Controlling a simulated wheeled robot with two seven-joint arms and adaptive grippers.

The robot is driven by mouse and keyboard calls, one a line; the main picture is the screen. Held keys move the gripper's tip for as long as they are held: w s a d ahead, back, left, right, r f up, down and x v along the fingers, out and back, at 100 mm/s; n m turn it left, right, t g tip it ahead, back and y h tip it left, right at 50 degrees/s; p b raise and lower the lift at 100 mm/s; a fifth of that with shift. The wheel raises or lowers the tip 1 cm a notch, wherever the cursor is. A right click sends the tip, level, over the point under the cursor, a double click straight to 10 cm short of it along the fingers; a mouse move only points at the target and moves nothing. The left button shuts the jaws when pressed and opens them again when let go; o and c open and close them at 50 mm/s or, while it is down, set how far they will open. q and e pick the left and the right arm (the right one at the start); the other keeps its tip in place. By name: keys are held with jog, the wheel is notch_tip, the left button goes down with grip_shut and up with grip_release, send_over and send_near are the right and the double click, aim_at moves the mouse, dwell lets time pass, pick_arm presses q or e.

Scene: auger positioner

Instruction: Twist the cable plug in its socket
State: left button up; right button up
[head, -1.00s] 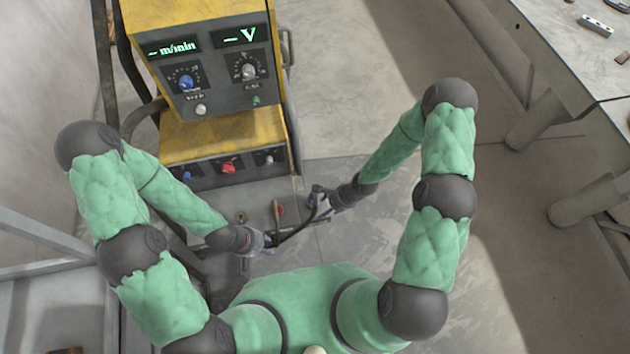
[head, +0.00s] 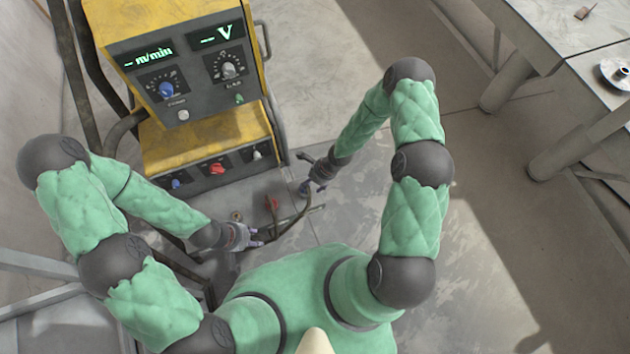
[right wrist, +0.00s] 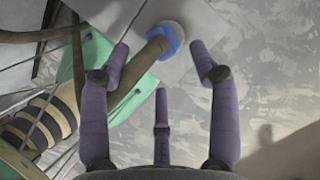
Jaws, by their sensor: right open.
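In the head view a dark cable (head: 294,225) curves between my left gripper (head: 250,238) and my right gripper (head: 308,187), low in front of the yellow machine (head: 205,142). My left gripper is at the cable's lower end; its fingers are too small to tell their state. My right gripper is open, its three purple fingers spread in the right wrist view (right wrist: 162,75). Ahead of them there is a brown cable end (right wrist: 150,50) with a blue collar (right wrist: 170,40) and a pale round piece; nothing is visibly gripped. I cannot make out the plug's socket.
A red part (head: 272,203) and a small brass part (head: 237,216) sit low at the machine's front. The machine has knobs and a lit panel (head: 180,60). A grey table (head: 560,50) stands at the upper right. Floor right of my right arm is clear.

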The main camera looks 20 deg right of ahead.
aim_at(308, 187)
jog(key=b+x, duration=0.2)
jog(key=x, duration=0.4)
jog(key=shift+b, duration=0.4)
jog(key=shift+c, duration=0.3)
grip_shut()
